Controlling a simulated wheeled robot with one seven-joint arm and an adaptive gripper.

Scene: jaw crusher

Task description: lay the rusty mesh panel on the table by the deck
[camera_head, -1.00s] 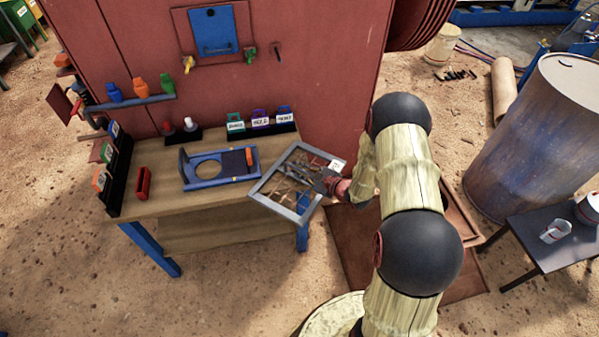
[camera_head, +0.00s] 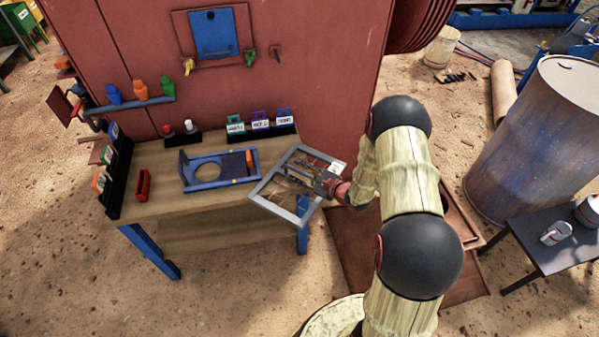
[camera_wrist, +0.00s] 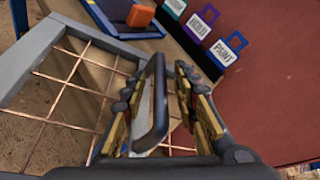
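The rusty mesh panel (camera_head: 286,187), a grey frame with rusty wires, lies askew at the table's right front corner, its right and front parts past the edge. Whether it rests flat is hard to tell. The wrist view shows its frame (camera_wrist: 28,62), its wires and a dark upright handle (camera_wrist: 152,105). My gripper (camera_head: 316,180) is at the panel's right part. In the wrist view my gripper (camera_wrist: 158,112) has its fingers on either side of the handle, with a visible gap on the right side. The wooden table (camera_head: 190,206) stands against the red machine.
A blue tray-like fixture (camera_head: 200,187) lies left of the panel. A red holder (camera_head: 143,184) stands nearby. A rusty barrel (camera_head: 530,140) and dark side table (camera_head: 550,250) are at right.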

